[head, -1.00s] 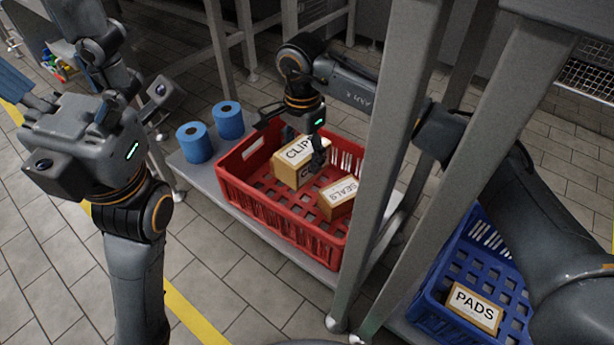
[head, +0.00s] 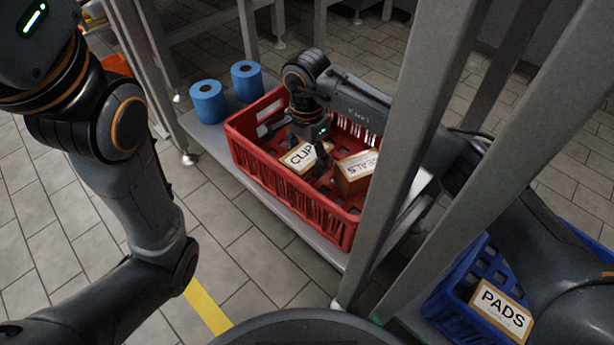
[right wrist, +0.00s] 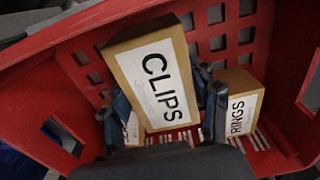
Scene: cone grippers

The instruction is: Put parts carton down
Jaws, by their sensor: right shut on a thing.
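The parts carton is probably the tan CLIPS carton (head: 299,158), with a white label. My right gripper (head: 297,142) is shut on it, one finger on each side, inside the red crate (head: 290,199). In the right wrist view the CLIPS carton (right wrist: 158,82) sits between the two fingers of my right gripper (right wrist: 165,108). It is low in the crate; I cannot tell whether its underside touches the crate floor. The SEALS carton (head: 353,172) stands beside it. My left arm (head: 125,190) shows at the left, but its gripper fingers are out of frame.
A RINGS carton (right wrist: 242,103) is also in the crate. Two blue rolls (head: 208,102) (head: 247,82) stand behind the crate on the grey shelf (head: 212,140). A grey post (head: 398,140) rises close to my right arm. A blue crate (head: 452,300) holds a PADS carton (head: 500,309).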

